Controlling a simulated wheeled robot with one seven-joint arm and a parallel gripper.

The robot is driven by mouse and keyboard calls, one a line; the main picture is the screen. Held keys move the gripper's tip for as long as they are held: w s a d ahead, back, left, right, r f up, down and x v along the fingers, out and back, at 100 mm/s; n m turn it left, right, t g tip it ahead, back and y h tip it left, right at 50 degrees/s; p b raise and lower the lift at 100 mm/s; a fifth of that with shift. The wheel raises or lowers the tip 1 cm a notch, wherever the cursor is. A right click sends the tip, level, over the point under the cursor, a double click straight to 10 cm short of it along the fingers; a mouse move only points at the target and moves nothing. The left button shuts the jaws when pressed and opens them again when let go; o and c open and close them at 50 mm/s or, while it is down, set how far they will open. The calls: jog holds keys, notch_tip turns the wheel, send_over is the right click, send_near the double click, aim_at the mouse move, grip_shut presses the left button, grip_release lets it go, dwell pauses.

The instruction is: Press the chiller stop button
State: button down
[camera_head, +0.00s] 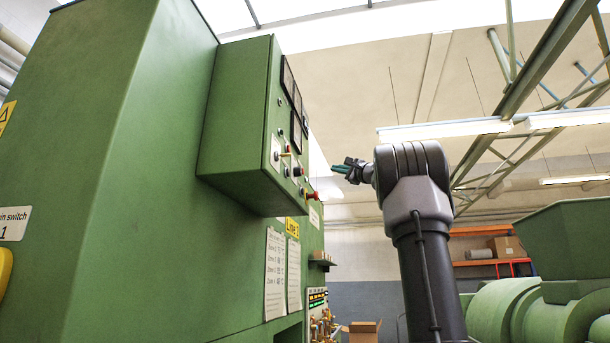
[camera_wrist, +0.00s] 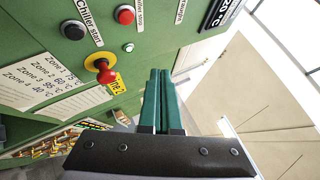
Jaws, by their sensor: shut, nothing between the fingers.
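The chiller stop button is most likely the round red button (camera_wrist: 125,15) at the top of the wrist view, on the green control box. The label beside it is turned and only partly legible. In the head view a small red button (camera_head: 298,171) on the box face appears to be the same one. My gripper (camera_wrist: 160,73) is shut and empty, its two green fingers together, pointing up the wrist view below and right of the button, apart from it. In the head view my gripper (camera_head: 338,169) is just right of the box face, with a visible gap.
A black button (camera_wrist: 73,30) labelled "Chiller start" is left of the red one. A red mushroom knob on a yellow base (camera_wrist: 103,68) sticks out below them; it also shows in the head view (camera_head: 313,195). A small pale button (camera_wrist: 128,47) is nearby. Space right of the box is open.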

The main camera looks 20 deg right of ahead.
jog(key=shift+d+r, duration=0.2)
jog(key=w+a, duration=0.5)
jog(key=a, duration=0.2)
jog(key=shift+a, duration=0.2)
dwell(0.3)
jog(key=shift+w+a, duration=0.1)
dwell(1.9)
jog(key=shift+w+a, duration=0.15)
jog(key=shift+a, duration=0.1)
jog(key=shift+w+a, duration=0.2)
jog(key=shift+a, duration=0.1)
dwell(0.7)
dwell(0.3)
jog(key=shift+s+d, duration=0.45)
jog(key=shift+d, duration=0.15)
